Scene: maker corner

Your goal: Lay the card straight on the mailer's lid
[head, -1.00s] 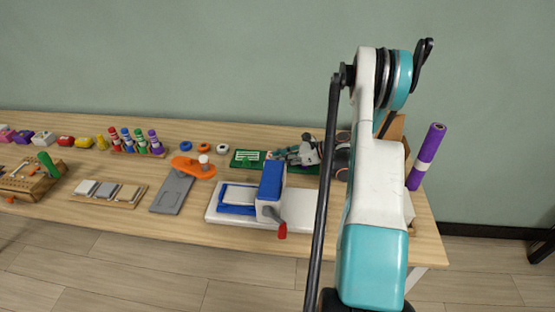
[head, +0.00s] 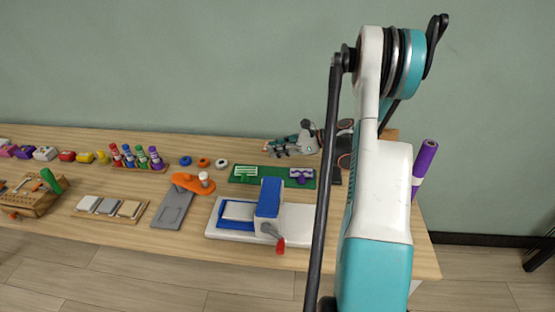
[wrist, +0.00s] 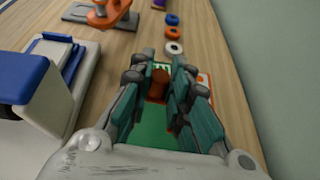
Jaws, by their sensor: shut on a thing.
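My gripper (head: 281,148) is above the back of the table, near the green mat (head: 265,181). In the wrist view its fingers (wrist: 160,76) are closed around a small orange-brown knob (wrist: 160,84). An orange and white flat piece (wrist: 204,80), seemingly the card, shows beneath and beside the fingers; they hide most of it, so its angle is unclear. The mailer is not clearly visible; only a brown edge (head: 390,134) shows behind my arm at the right, and I cannot tell whether it belongs to it.
A white and blue press with a red-tipped handle (head: 268,212) stands in front of the mat. A grey plate with an orange piece (head: 173,205) lies left of it. Small rings (head: 203,162) lie behind. A purple roll (head: 424,160) stands at the right.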

